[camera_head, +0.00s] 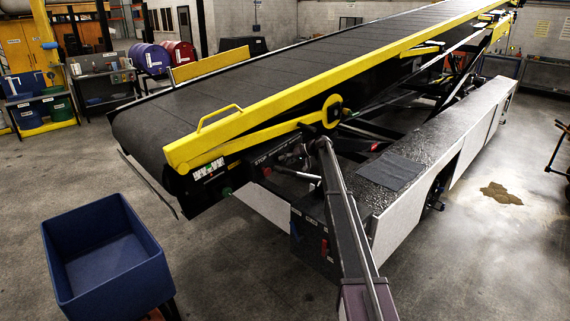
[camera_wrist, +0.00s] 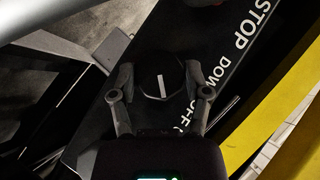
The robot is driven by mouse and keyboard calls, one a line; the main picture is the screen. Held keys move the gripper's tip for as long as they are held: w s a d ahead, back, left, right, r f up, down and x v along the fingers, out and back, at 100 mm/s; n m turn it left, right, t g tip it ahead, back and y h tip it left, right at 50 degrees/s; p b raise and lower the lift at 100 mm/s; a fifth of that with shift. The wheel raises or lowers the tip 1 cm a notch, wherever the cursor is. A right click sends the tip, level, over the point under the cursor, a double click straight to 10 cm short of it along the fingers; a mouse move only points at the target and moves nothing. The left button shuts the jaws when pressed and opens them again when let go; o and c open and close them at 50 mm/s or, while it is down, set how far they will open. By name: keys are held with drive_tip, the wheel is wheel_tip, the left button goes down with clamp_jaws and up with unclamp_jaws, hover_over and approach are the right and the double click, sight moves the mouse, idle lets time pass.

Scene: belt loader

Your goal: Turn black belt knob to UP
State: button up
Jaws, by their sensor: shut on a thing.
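The black belt knob (camera_wrist: 160,80) is in the middle of the wrist view, a dark round knob with a short white line across its face. The line runs nearly upright in the picture, tilted slightly. My gripper (camera_wrist: 161,84) has a finger on each side of the knob and is shut on it. Beside the knob, the black control panel (camera_wrist: 222,75) carries white lettering reading STOP, DOWN and OFF; lettering past OFF is hidden by my gripper. In the head view my arm reaches to the belt loader's side panel, and I cannot make out the knob there.
A yellow rail (camera_wrist: 285,110) runs close along the right of the panel in the wrist view. In the head view, the sloping belt (camera_head: 230,90) rises to the right. A blue bin (camera_head: 150,262) stands on the left, and a brown floor stain (camera_head: 500,194) lies on the right.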

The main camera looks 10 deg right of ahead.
drive_tip(key=shift+a, duration=0.15)
drive_tip(key=o, duration=1.1)
drive_tip(key=shift+f, duration=0.1)
